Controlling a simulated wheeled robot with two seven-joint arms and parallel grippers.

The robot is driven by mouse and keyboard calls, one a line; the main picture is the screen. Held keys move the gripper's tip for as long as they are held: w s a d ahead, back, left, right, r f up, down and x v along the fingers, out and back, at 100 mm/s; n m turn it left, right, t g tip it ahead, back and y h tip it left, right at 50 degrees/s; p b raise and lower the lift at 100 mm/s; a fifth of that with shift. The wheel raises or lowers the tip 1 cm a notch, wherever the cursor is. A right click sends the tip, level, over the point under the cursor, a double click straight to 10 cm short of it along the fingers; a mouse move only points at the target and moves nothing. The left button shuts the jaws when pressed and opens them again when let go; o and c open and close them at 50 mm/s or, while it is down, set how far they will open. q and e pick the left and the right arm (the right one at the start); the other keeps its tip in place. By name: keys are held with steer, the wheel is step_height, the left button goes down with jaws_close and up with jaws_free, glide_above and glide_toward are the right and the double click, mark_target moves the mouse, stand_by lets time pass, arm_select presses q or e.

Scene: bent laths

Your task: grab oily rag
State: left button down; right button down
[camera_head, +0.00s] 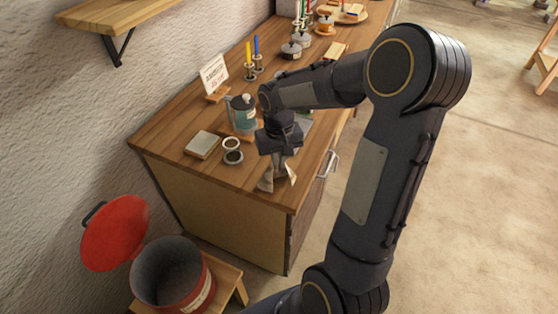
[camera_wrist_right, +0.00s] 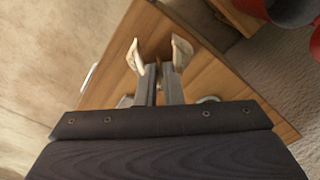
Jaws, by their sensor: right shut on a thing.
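The oily rag (camera_head: 267,183) is a beige cloth near the front corner of the wooden cabinet top. My right gripper (camera_head: 280,165) points down over that corner and is shut on the rag. The cloth sticks out on both sides of the fingers. In the right wrist view, pale ends of the rag (camera_wrist_right: 182,53) show beyond the fingers of my right gripper (camera_wrist_right: 160,78). The middle of the cloth is hidden between the fingers. I cannot tell whether the rag touches the wood. My left gripper is not in view.
A red bin (camera_head: 176,277) with its red lid (camera_head: 114,232) open stands on a low wooden stool (camera_head: 228,278) at lower left. On the cabinet top (camera_head: 170,128) are a can (camera_head: 243,114), small round tins (camera_head: 232,156), a pale block (camera_head: 202,145) and a sign (camera_head: 214,76).

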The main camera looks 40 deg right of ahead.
step_height(320, 180, up, 9)
steer(key=p, duration=0.5)
